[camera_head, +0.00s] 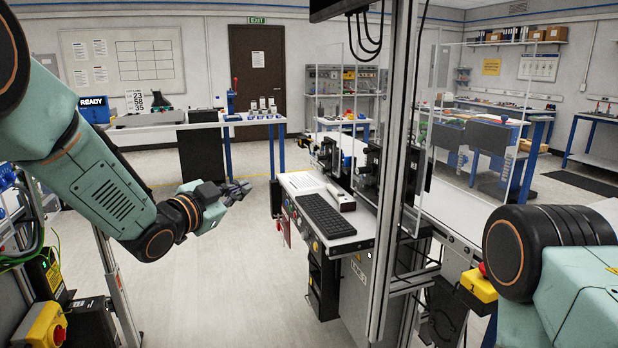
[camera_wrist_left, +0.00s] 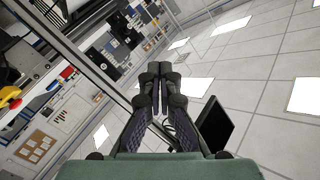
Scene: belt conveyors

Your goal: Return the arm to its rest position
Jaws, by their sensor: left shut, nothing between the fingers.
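My left arm comes in from the left in the head view, with its pale green links reaching toward the middle. My left gripper (camera_head: 238,190) is shut and empty, held in the air to the left of the conveyor station. In the left wrist view the fingers of the left gripper (camera_wrist_left: 160,72) meet at their tips with nothing between them. Part of my right arm shows at the lower right of the head view. Its gripper is out of the picture.
A conveyor station with a black keyboard (camera_head: 326,216) and a metal post (camera_head: 391,180) stands right of my left gripper. A yellow box with a red button (camera_head: 40,325) is at the lower left. Open floor (camera_head: 225,270) lies below the gripper. A door (camera_head: 257,80) is at the back.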

